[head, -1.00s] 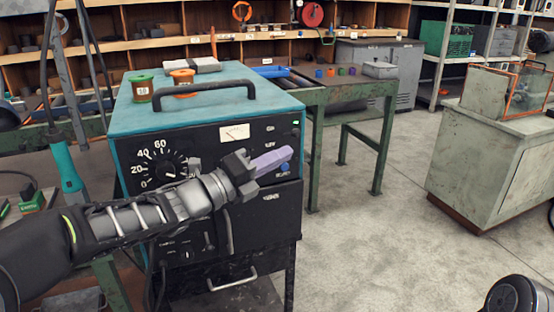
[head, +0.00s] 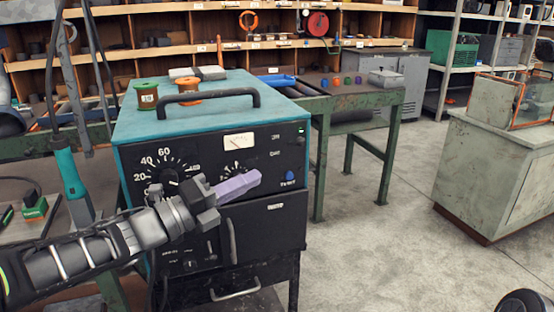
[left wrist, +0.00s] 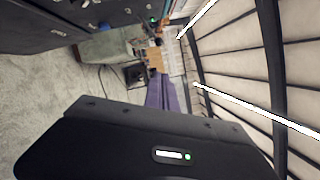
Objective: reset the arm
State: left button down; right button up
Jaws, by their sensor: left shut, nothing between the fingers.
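My left gripper (head: 238,186) reaches in from the left in the head view, its purple fingers shut together with nothing between them. It is in front of the black control panel of the teal-topped machine (head: 215,105). I cannot tell the exact gap between the fingers and the panel. In the left wrist view the purple fingers (left wrist: 161,95) show beyond the dark gripper body. My right gripper is not in view.
Two spools, green (head: 145,96) and orange (head: 189,91), stand on the machine's top beside its black handle (head: 213,93). A green-framed table (head: 355,95) is behind right. A grey cabinet (head: 500,170) stands at the right. The floor between is clear.

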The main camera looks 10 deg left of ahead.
pick_arm(q)
jog(key=w+a+f+n+t+y+p, duration=0.15)
jog(key=w+f+n+y, duration=0.45)
jog(key=f+n, duration=0.8)
jog(key=s+d+f+n+g+y+p, duration=0.1)
jog(key=s+f+n+g+y+p, duration=0.15)
jog(key=f+n, duration=0.45)
jog(key=s+d+f+n+g+y+p, duration=0.1)
jog(key=s+f+n+g, duration=0.15)
jog(key=f+n, duration=0.5)
jog(key=s+d+f+n+g+p, duration=0.1)
jog(key=s+d+f+g+p, duration=0.1)
jog(key=s+f, duration=0.4)
jog(key=s+d+f+n+g+p, duration=0.2)
jog(key=s+f, duration=0.5)
jog(key=s, duration=0.5)
jog(key=s+d+f+n+g+p, duration=0.1)
jog(key=s+d+f+g, duration=0.3)
jog(key=s, duration=0.5)
notch_tip(320, 180, down, 3)
jog(key=shift+s+d+r+n+g+p, duration=0.15)
jog(key=shift+s+d+n+g+p, duration=0.2)
jog(key=shift+g, duration=0.7)
jog(key=shift+w+a+h, duration=0.1)
jog(key=shift+a+h, duration=0.05)
jog(key=shift+h, duration=0.1)
